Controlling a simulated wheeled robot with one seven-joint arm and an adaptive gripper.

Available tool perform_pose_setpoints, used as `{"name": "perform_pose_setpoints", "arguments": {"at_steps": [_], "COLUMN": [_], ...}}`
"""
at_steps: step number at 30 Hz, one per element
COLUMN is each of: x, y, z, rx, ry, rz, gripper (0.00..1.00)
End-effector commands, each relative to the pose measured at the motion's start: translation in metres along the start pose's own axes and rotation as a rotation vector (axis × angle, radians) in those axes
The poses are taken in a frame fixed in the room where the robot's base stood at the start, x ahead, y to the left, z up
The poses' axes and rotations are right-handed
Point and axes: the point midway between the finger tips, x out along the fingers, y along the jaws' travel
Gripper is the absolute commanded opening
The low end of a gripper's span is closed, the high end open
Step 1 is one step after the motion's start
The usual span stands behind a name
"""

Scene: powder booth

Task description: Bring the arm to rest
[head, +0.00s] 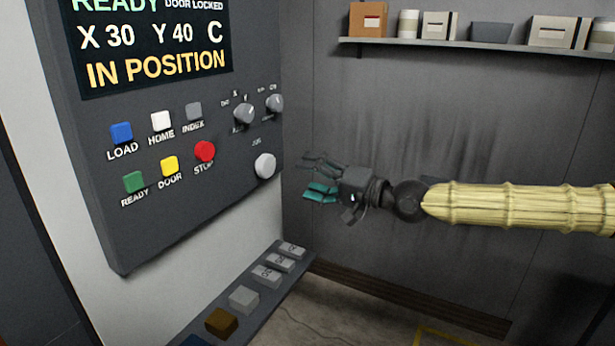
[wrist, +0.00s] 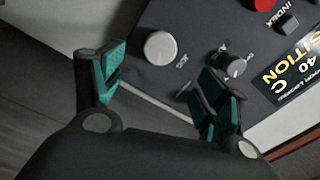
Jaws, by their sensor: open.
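My gripper (head: 312,180) is at the end of my arm, which reaches in from the right of the head view in a yellowish cover. It points left toward the dark control panel (head: 110,225). In the wrist view my gripper (wrist: 160,95) is open, with teal pads apart and nothing between them. The round light jog knob (head: 264,165) is on the panel's lower right, just left of the fingertips. It also shows in the wrist view (wrist: 160,48), beyond the gap between the fingers. I see no contact with it.
The panel carries a screen (head: 150,45), several coloured buttons including the red stop button (head: 205,151), and two selector knobs (head: 244,113). Below is a ledge with blocks (head: 243,299). A shelf (head: 470,46) with boxes hangs on the back wall. Space around my arm is clear.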

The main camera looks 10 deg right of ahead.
Motion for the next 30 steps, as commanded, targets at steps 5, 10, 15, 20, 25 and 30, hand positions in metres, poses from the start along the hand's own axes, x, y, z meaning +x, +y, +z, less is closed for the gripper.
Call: {"name": "perform_pose_setpoints", "arguments": {"at_steps": [5, 10, 15, 20, 25, 30], "x": [0.0, 0.001, 0.011, 0.018, 0.013, -0.002], "y": [0.0, 0.006, 0.055, 0.133, 0.214, 0.287], "z": [0.0, 0.003, 0.03, 0.076, 0.13, 0.182], "rx": [0.0, 0.007, 0.077, 0.189, 0.303, 0.403], "ry": [0.0, -0.004, -0.035, -0.08, -0.122, -0.156], "rz": [0.0, 0.007, 0.073, 0.19, 0.325, 0.461], "gripper": [0.74, 0.74, 0.74, 0.74, 0.74, 0.74]}}
